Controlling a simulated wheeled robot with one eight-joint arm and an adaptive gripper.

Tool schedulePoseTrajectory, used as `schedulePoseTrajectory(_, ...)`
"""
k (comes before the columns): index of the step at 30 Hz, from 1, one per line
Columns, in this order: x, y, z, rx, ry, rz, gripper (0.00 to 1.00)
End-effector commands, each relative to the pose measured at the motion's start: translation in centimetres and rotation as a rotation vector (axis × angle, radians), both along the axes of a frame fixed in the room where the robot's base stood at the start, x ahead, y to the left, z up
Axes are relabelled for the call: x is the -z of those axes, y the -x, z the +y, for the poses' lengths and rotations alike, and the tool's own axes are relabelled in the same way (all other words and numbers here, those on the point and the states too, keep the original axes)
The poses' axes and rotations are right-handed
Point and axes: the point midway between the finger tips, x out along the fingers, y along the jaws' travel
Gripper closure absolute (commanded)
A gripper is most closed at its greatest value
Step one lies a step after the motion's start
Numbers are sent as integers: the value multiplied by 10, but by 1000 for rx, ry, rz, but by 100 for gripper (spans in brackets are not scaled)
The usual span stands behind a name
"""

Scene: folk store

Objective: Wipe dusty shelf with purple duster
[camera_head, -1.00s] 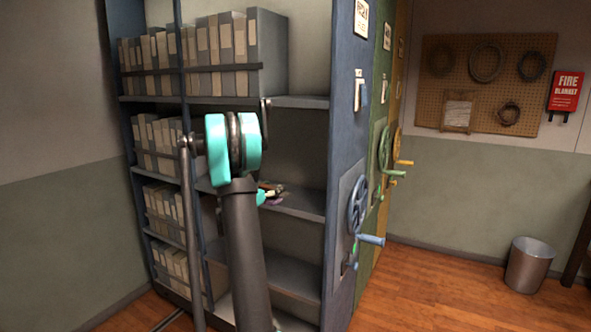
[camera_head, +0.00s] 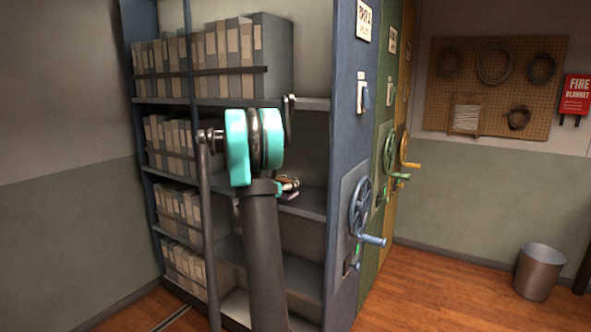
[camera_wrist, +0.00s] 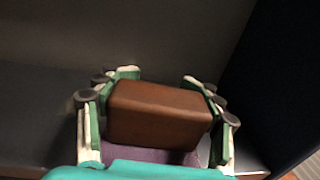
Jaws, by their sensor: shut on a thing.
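My gripper (camera_wrist: 162,78) is shut on the purple duster in the wrist view. The duster's brown wooden block (camera_wrist: 160,114) is between the fingers, and its purple part (camera_wrist: 150,156) shows below it. In the head view my gripper (camera_head: 289,187) is small and partly behind my arm, at the third shelf opening. The dusty shelf cannot be told by dust; the bare grey shelf board (camera_head: 311,203) is by my gripper, and a dark shelf surface (camera_wrist: 35,115) shows around it in the wrist view. Contact between duster and board cannot be told.
Grey binders (camera_head: 205,55) fill the left side of the shelves, behind thin rails. The blue end panel (camera_head: 345,130) with its hand wheel (camera_head: 360,208) bounds the right. A metal bin (camera_head: 540,270) stands on open wooden floor further right.

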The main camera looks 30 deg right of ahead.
Motion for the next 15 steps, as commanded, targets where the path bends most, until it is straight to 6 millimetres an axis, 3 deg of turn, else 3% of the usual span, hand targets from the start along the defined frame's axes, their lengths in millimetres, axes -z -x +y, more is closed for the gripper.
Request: schedulePoseTrajectory(15,-44,-6,2,-5,0,0,70)
